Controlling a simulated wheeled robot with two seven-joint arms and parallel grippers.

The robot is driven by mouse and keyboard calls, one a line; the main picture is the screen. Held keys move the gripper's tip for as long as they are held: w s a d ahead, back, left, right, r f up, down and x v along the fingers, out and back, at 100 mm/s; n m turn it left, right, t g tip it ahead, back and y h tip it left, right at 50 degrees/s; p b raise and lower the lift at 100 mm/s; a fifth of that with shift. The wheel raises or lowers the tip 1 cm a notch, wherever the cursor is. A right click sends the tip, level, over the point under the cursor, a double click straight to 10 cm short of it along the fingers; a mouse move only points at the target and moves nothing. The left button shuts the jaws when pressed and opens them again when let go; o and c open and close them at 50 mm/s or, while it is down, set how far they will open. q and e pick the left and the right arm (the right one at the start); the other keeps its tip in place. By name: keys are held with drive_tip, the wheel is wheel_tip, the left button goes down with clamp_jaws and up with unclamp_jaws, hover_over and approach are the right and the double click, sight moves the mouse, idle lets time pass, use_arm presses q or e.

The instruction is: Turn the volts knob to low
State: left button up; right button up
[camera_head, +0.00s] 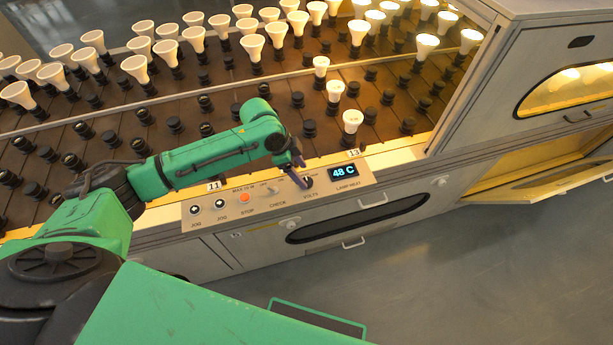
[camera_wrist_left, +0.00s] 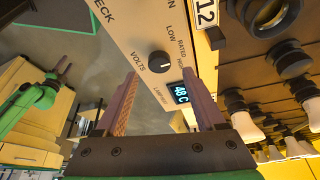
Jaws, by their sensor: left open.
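The volts knob (camera_wrist_left: 160,62) is a round black dial on the pale control panel, with LOW, RATED and HIGH printed beside it. In the head view the knob (camera_head: 307,182) is partly hidden by my left gripper (camera_head: 299,178). In the left wrist view my left gripper (camera_wrist_left: 160,73) is open, with one finger on each side of the knob and a gap to it. I cannot tell whether a finger touches it, nor clearly which label its pointer faces. My right gripper (camera_wrist_left: 63,68) seems to show small at the left of the wrist view, away from the panel.
The display (camera_head: 344,172) reading 48 C sits right beside the knob. Push buttons, including the orange stop button (camera_head: 244,198), lie to its left. Sockets and bulbs (camera_head: 352,121) fill the rack behind the panel.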

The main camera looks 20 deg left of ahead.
sight(308, 181)
use_arm(q)
drive_tip(key=x, duration=0.3)
drive_tip(key=shift+d+f, duration=0.15)
drive_tip(key=shift+f, duration=0.2)
clamp_jaws()
use_arm(e)
drive_tip(key=shift+w, duration=0.4)
use_arm(q)
drive_tip(key=shift+r, duration=0.1)
use_arm(e)
drive_tip(key=shift+r, duration=0.15)
